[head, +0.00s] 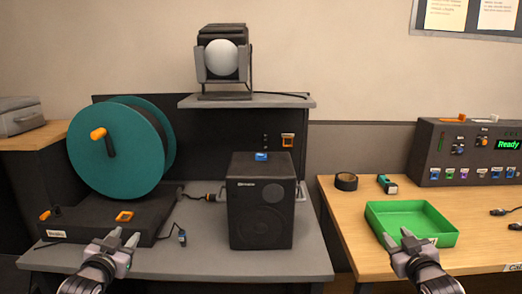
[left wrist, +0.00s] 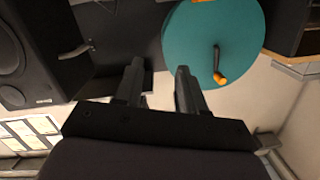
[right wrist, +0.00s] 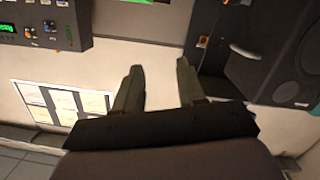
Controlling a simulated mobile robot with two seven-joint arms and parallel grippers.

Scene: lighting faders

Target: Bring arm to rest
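My left gripper (head: 123,239) is at the lower left of the head view, in front of the reel base. Its two fingers stand apart with nothing between them, as the left wrist view (left wrist: 159,88) also shows. My right gripper (head: 403,240) is at the lower right of the head view, by the front of the green tray (head: 448,240). Its fingers are apart and empty in the right wrist view (right wrist: 161,85). The lighting console (head: 432,158) with faders and a green "Ready" display stands at the right on the wooden table.
A teal cable reel (head: 135,165) with an orange-handled crank stands at the left. A black speaker (head: 262,215) is in the middle of the grey desk (head: 190,262). A lamp (head: 222,58) sits on a shelf. Black tape (head: 346,181) lies on the wooden table (head: 350,225).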

